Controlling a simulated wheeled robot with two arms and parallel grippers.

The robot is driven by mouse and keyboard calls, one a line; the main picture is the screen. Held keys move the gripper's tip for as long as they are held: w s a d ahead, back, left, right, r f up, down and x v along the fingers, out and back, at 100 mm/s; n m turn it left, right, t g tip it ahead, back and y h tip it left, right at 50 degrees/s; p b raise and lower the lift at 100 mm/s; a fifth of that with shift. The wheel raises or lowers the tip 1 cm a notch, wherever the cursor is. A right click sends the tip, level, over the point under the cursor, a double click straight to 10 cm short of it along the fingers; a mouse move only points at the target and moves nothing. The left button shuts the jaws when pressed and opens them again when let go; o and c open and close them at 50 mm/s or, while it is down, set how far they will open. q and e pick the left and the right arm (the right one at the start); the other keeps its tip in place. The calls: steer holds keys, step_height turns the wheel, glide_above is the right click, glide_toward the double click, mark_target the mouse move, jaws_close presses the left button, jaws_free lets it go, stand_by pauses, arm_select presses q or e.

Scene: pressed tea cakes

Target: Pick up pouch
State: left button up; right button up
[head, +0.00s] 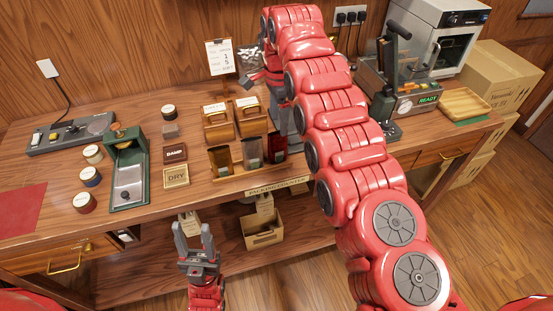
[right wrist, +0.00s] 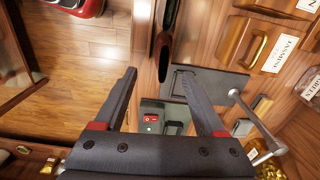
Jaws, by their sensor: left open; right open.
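I cannot tell a pouch for sure in the right wrist view.
Labelled wooden boxes (head: 217,122) stand behind the rack; one labelled box (right wrist: 255,45) shows in the right wrist view. A green press (head: 128,170) and small tins (head: 85,202) are to the left. A machine with a READY display (head: 408,100) is to the right.

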mark_target(278, 149)
steer(key=shift+w+f, duration=0.15)
steer(key=shift+f, duration=0.5)
step_height(278, 149, down, 6)
steer(key=shift+r+p, duration=0.15)
steer(key=shift+p, duration=1)
steer(key=shift+f+p, duration=0.25)
steer(key=shift+p, duration=0.05)
step_height(278, 149, down, 4)
steer(key=shift+a+f+p, duration=0.1)
steer(key=shift+p, duration=0.55)
steer(key=shift+f, duration=0.3)
jaws_close()
